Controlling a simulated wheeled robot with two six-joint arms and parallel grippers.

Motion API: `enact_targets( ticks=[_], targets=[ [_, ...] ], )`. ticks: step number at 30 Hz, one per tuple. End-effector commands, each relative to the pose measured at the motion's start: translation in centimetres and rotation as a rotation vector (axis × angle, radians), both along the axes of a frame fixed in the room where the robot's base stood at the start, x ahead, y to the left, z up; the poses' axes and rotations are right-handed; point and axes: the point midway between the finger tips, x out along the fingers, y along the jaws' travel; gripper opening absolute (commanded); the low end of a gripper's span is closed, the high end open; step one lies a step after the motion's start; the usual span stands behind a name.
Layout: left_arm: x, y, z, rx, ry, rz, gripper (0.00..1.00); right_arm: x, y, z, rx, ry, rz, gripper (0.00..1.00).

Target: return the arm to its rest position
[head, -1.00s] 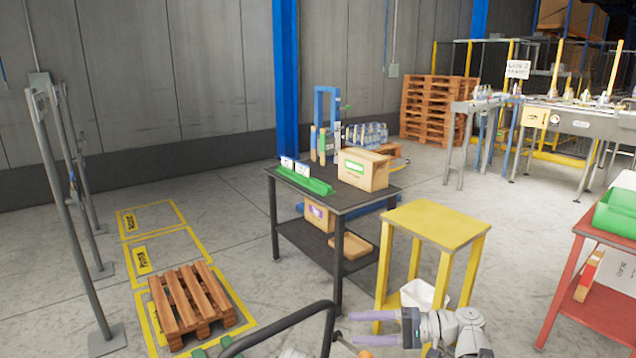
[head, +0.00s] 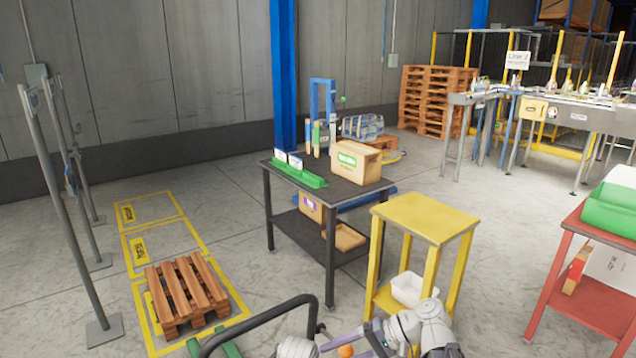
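My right arm comes in at the bottom edge, right of centre, with grey and white links. Its gripper (head: 343,346) points left, low in the picture, in front of the yellow stand (head: 426,217). One purple-grey finger shows along its length; an orange tip shows just below it, apart from it. I see nothing held between them. The lower part of the gripper is cut off by the picture's edge. My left gripper is not in view.
A dark table (head: 291,226) with a carton (head: 357,162) and green holder (head: 300,174) stands behind. A white bin (head: 408,289) sits low in the yellow stand. A red table (head: 597,250) stands right, a pallet (head: 180,292) left. Floor between pallet and table is clear.

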Motion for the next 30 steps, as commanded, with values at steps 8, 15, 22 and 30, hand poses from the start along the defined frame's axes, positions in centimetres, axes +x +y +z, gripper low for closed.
enact_targets(
  ticks=[8, 15, 22, 30],
  targets=[
    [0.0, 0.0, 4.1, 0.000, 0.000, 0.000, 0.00, -5.3, 2.3, -3.0, -0.434, -0.024, 0.192, 0.62],
    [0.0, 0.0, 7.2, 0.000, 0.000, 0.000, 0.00, -8.7, 0.4, -3.6, -0.898, -0.135, 0.387, 0.62],
    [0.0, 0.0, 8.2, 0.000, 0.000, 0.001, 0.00, -9.0, -1.2, -2.8, -1.109, -0.212, 0.465, 0.62],
    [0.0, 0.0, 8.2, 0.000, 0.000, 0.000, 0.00, -8.9, -1.5, -2.8, -1.135, -0.221, 0.473, 0.62]
  ],
)
